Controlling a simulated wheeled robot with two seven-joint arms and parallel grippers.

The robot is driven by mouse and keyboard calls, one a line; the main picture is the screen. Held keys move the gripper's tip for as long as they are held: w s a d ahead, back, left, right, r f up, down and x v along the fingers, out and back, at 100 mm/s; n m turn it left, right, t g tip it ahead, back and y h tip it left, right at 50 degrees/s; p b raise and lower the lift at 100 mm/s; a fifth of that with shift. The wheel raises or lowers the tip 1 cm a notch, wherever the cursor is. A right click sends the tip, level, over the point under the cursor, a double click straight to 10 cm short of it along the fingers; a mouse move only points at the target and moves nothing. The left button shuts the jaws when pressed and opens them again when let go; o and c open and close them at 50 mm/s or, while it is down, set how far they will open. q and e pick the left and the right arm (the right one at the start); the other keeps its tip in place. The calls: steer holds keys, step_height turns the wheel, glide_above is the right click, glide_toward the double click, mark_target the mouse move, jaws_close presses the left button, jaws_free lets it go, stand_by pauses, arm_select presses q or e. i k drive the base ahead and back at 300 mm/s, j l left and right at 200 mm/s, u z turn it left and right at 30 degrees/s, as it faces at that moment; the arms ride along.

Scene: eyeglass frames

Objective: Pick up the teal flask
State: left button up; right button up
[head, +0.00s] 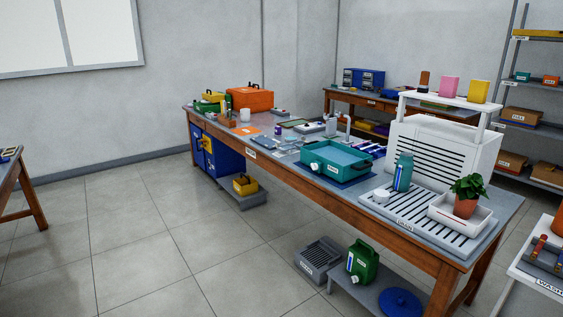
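The teal flask (403,172) stands upright on the slotted drain board (424,217) at the near right part of the long workbench. A small white cup or lid (381,196) sits just left of its base. A white louvred unit (443,150) stands behind it. The flask is fully visible from the front. Neither of my grippers is in view.
A teal tray (335,160) lies left of the flask, and a potted plant (466,197) in a white tray stands to its right. Under the bench are a green can (362,262) and a grey crate (318,257). The tiled floor (150,240) in front is clear.

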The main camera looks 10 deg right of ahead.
mark_target(405, 165)
steer(key=i+j+z, duration=0.1)
steer(key=i+z, duration=0.15)
steer(key=i, duration=0.25)
steer(key=i+j+z, duration=0.15)
steer(key=i+z, duration=0.15)
steer(key=i, duration=0.2)
steer(key=i+j+z, duration=0.25)
steer(key=i, duration=0.25)
